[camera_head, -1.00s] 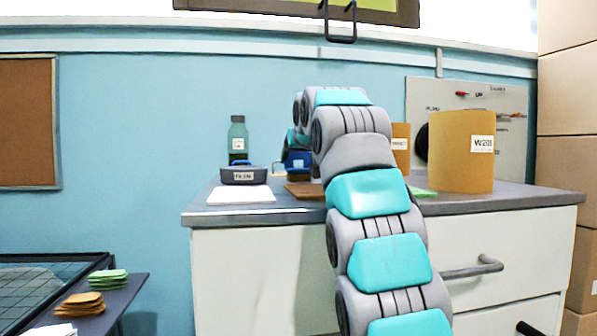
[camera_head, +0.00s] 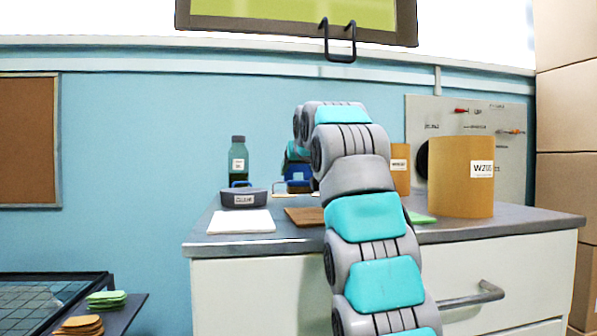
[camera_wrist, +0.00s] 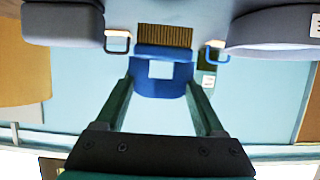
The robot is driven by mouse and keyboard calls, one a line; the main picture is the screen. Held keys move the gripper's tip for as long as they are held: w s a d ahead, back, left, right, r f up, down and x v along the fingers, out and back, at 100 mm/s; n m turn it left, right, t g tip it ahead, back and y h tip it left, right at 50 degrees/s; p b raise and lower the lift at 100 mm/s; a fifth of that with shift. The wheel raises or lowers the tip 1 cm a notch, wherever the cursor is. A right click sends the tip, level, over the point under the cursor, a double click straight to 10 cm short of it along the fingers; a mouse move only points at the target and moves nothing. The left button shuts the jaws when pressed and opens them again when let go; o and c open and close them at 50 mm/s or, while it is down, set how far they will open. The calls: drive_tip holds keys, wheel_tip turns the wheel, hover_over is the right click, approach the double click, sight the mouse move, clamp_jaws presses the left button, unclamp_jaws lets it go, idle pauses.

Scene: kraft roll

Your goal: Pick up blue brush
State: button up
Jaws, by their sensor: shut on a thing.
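The blue brush (camera_wrist: 165,88) is between the two green fingers of my gripper (camera_wrist: 161,78) in the wrist view. The gripper is shut on its blue body, which has a pale label. Its brown bristles (camera_wrist: 165,37) point to the top of that picture, over the grey counter surface. In the head view the blue brush (camera_head: 298,187) shows small, just left of my arm and behind the brown board. My arm hides part of that area. I cannot tell whether the bristles touch the counter.
A grey tub (camera_head: 244,198) with a blue handle and a dark green bottle (camera_head: 238,160) stand to the left on the counter (camera_head: 215,246). A white sheet (camera_head: 241,221) and a brown board (camera_head: 304,217) lie in front. A large cardboard roll (camera_head: 461,178) stands at right.

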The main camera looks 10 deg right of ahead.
drive_tip(key=s+f+b+v, duration=0.1)
drive_tip(key=f+b+v, duration=0.2)
drive_tip(key=v, duration=1.3)
drive_tip(key=shift+b, duration=0.5)
drive_tip(key=shift+d+f, duration=0.1)
idle(1.1)
